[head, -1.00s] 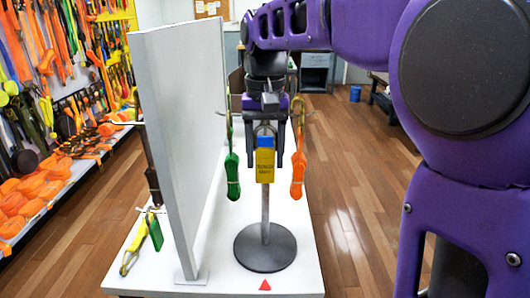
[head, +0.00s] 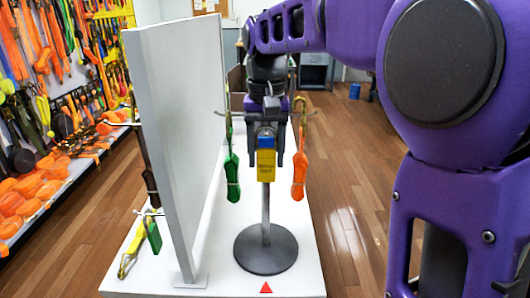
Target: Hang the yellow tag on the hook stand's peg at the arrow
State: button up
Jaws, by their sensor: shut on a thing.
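The yellow tag (head: 266,165), with a blue upper part and dark print, hangs upright in front of the hook stand's pole (head: 266,213). My gripper (head: 266,158) is shut on its upper end, with dark fingers at both sides. The hook stand has a round grey base (head: 266,250) on the white table. A red arrow (head: 266,288) lies on the table in front of the base, in line with the pole and tag. The peg above the arrow is hidden behind the tag and gripper, so I cannot tell whether the tag touches it.
A green strap (head: 233,177) hangs left of the tag and an orange strap (head: 299,177) hangs right of it, both close to my gripper. A tall grey panel (head: 175,150) stands to the left. Another stand with a yellow-green strap (head: 132,250) is beyond the panel.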

jog(key=o, duration=1.4)
jog(key=shift+o, duration=0.2)
jog(key=shift+r, duration=0.1)
